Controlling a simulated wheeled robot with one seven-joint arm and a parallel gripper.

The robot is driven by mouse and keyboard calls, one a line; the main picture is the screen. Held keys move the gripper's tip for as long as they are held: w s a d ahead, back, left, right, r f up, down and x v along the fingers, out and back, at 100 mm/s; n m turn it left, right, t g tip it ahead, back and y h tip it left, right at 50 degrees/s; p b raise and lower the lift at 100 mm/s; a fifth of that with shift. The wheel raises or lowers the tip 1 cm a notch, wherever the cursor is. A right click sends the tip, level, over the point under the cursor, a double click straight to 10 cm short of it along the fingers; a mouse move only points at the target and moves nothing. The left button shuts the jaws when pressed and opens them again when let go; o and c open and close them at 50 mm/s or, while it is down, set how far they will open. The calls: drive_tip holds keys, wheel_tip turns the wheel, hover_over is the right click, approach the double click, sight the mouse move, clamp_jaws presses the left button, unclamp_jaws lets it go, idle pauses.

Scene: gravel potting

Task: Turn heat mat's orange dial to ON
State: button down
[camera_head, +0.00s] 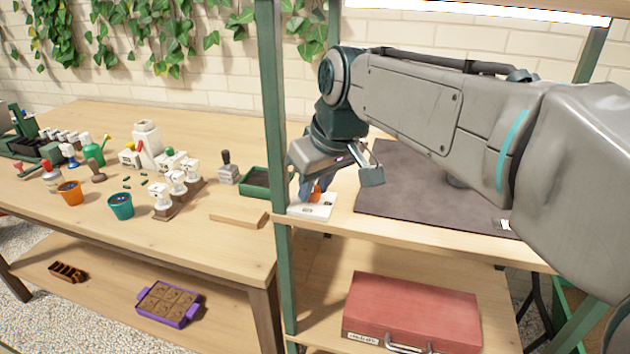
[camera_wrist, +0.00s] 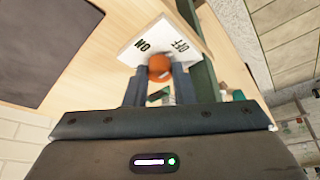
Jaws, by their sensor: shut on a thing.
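The heat mat's orange dial (camera_head: 315,193) sits on a white control box (camera_head: 312,208) near the front left corner of the shelf. In the wrist view the orange dial (camera_wrist: 160,68) stands on the white box (camera_wrist: 150,42), which has ON lettering on the left and OFF on the right. My gripper (camera_wrist: 158,76) is shut on the dial, a finger on each side. A small pale mark shows on the dial, but I cannot tell exactly where it points. The dark heat mat (camera_head: 400,185) lies flat on the shelf to the right; it also shows in the wrist view (camera_wrist: 50,45).
A green shelf post (camera_head: 275,120) stands just left of the control box. A green tray (camera_head: 256,182) and a wooden board (camera_head: 238,215) lie on the table beyond it. A red case (camera_head: 412,308) rests on the lower shelf. Pots and stamps occupy the left table.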

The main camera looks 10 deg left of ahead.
drive_tip(key=n+g+y+p, duration=0.1)
drive_tip(key=n, duration=0.3)
drive_tip(key=shift+w+d, duration=0.1)
drive_tip(key=shift+w, duration=0.05)
drive_tip(key=n+g+p, duration=0.1)
drive_tip(key=n, duration=0.3)
drive_tip(key=shift+w+g, duration=0.1)
drive_tip(key=shift+g, duration=0.3)
drive_tip(key=n+g+p, duration=0.2)
drive_tip(key=n, duration=0.3)
drive_tip(key=shift+w+r, duration=0.1)
drive_tip(key=shift+w, duration=0.05)
drive_tip(key=shift+n+g+h+p, duration=0.45)
drive_tip(key=shift+n+p, duration=0.4)
drive_tip(key=shift+n, duration=0.85)
drive_tip(key=c, duration=1.5)
unclamp_jaws()
